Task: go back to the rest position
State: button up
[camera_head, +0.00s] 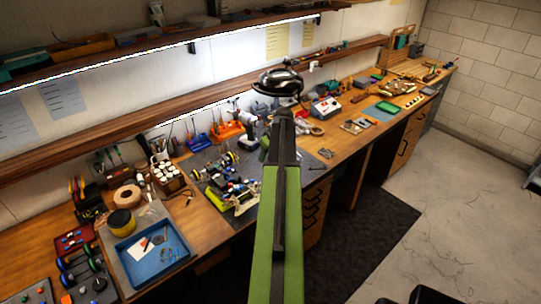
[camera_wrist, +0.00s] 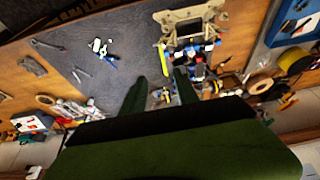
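My gripper (camera_wrist: 160,76) shows in the wrist view as two dark green fingers standing apart with nothing between them. Past the fingertips are the workbench mat (camera_wrist: 110,60) and the partly built RC car (camera_wrist: 192,48). In the head view my green arm reaches up the middle of the picture, over the bench. The gripper itself cannot be made out clearly there. The RC car (camera_head: 234,184) sits on the dark mat just left of my arm. My arm hides part of the mat.
A blue tray (camera_head: 150,258) and a tan tape roll (camera_head: 126,196) lie at the left of the wooden bench (camera_head: 205,222). A black magnifier lamp (camera_head: 279,82) stands behind my arm. Several tools lie farther right. The concrete floor (camera_head: 440,235) at the right is largely clear.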

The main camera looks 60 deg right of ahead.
jog(key=shift+s+d, duration=0.1)
jog(key=shift+s, duration=0.05)
jog(key=w+a+f+n+g+y+b, duration=0.1)
jog(key=w+a+f+b, duration=0.35)
jog(key=a, duration=0.65)
jog(key=w+a+f+b, duration=0.4)
jog(key=w+a+f, duration=0.15)
jog(key=a, duration=0.55)
jog(key=w+a+f+n+g+y+b, duration=0.1)
jog(key=w+a+f+b, duration=0.4)
jog(key=a, duration=0.6)
jog(key=s+a+f+b, duration=0.1)
jog(key=a+f+b, duration=0.1)
jog(key=a, duration=0.8)
jog(key=s+a+f+n+g+b, duration=0.1)
jog(key=a+f+b, duration=0.2)
jog(key=a, duration=0.7)
jog(key=s+a+f+g+h+b, duration=0.1)
jog(key=a+f+b, duration=0.2)
jog(key=a, duration=0.8)
jog(key=shift+f, duration=0.3)
